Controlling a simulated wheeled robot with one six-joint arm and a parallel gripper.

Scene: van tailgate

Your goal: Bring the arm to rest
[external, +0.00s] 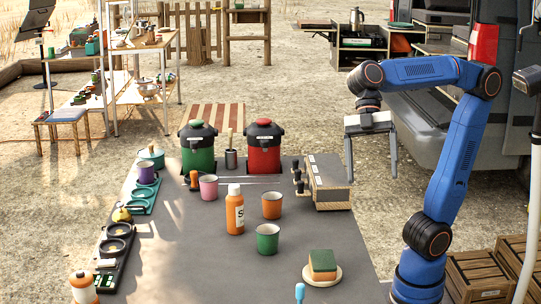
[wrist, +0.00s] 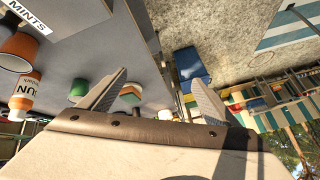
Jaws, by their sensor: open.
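My blue arm (external: 465,150) is bent at the right of the grey table, with its upper link reaching left. My gripper (external: 371,170) hangs from its end, pointing down, above and beyond the table's right edge. Its two fingers are wide apart with nothing between them. In the wrist view the gripper (wrist: 158,80) also shows both fingers spread and empty.
The table (external: 190,270) holds an orange bottle (external: 235,212), an orange cup (external: 272,206), a green cup (external: 268,238), a sponge (external: 322,262) on a plate, and a box with taps (external: 328,180). A van (external: 440,130) stands behind the arm. Wooden crates (external: 480,276) stand lower right.

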